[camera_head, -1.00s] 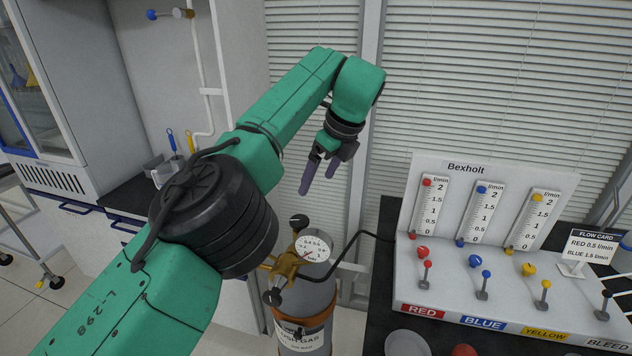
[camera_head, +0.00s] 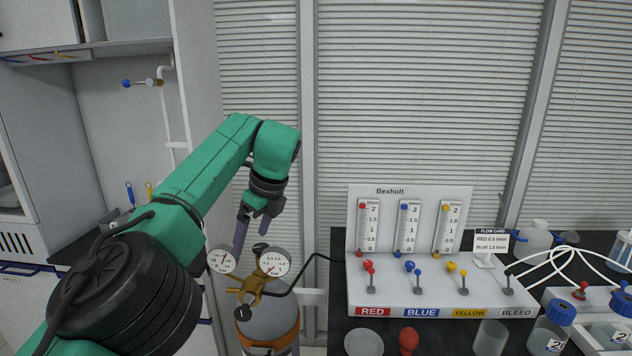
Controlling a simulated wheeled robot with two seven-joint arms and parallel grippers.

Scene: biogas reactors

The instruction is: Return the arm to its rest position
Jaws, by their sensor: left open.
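My left arm, green with black joints, comes in from the left, bent at the elbow. Its left gripper (camera_head: 251,241) hangs down with two purple fingers apart and nothing between them. It shows just above and in front of the brass regulator (camera_head: 258,285) of the gas cylinder (camera_head: 268,328); I cannot tell the gap in depth. My right arm and gripper are not in view.
The Bexholt flow panel (camera_head: 410,190), with RED, BLUE, YELLOW and BLEED levers, stands right on the dark bench. A flow card (camera_head: 491,242) stands on it. Bottles (camera_head: 551,325), a beaker (camera_head: 490,338) and a red-topped item (camera_head: 408,340) are close by. A cabinet is at left.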

